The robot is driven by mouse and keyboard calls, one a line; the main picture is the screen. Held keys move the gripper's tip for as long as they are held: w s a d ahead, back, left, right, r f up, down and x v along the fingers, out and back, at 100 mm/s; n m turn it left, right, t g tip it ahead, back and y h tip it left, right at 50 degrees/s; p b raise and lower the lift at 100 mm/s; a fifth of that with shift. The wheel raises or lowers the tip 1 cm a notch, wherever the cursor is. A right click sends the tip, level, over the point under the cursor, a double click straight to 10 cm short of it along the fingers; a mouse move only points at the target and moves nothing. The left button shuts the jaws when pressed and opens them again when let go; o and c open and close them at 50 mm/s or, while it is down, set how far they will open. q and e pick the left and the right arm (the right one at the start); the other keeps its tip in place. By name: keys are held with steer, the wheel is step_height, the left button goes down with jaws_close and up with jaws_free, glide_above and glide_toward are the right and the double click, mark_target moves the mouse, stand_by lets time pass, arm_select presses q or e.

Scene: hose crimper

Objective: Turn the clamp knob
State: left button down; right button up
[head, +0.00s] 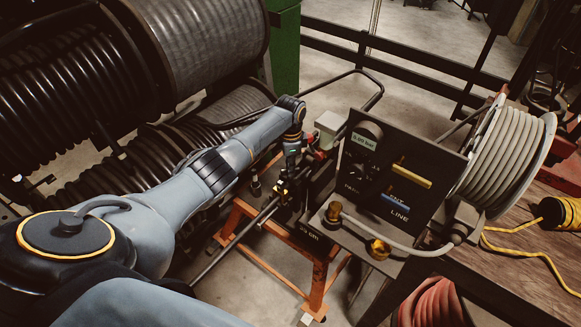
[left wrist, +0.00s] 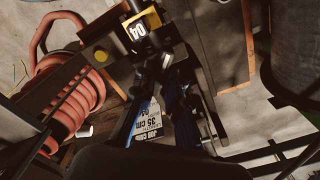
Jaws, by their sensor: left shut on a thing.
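My left arm reaches in from the left in the head view, with its left gripper (head: 287,183) pointing down at the clamp fixture on the orange stand. The gripper is shut on a small dark part, apparently the clamp knob, which the fingers mostly hide. The knob's turn angle cannot be told. My right gripper is in neither view.
A black panel (head: 352,184) with gauge and levers stands right of the gripper, close to it. An orange stand (head: 318,285) is below. A hose reel (head: 510,150) is at right, large dark hose coils (head: 60,85) at left. A red hose coil (left wrist: 75,100) shows in the wrist view.

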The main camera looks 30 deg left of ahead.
arm_select(q)
steer(key=shift+m, duration=1.5)
steer(key=c, duration=1.4)
jaws_free()
steer(key=shift+o, duration=0.2)
steer(key=shift+r, duration=0.1)
step_height(320, 180, up, 12)
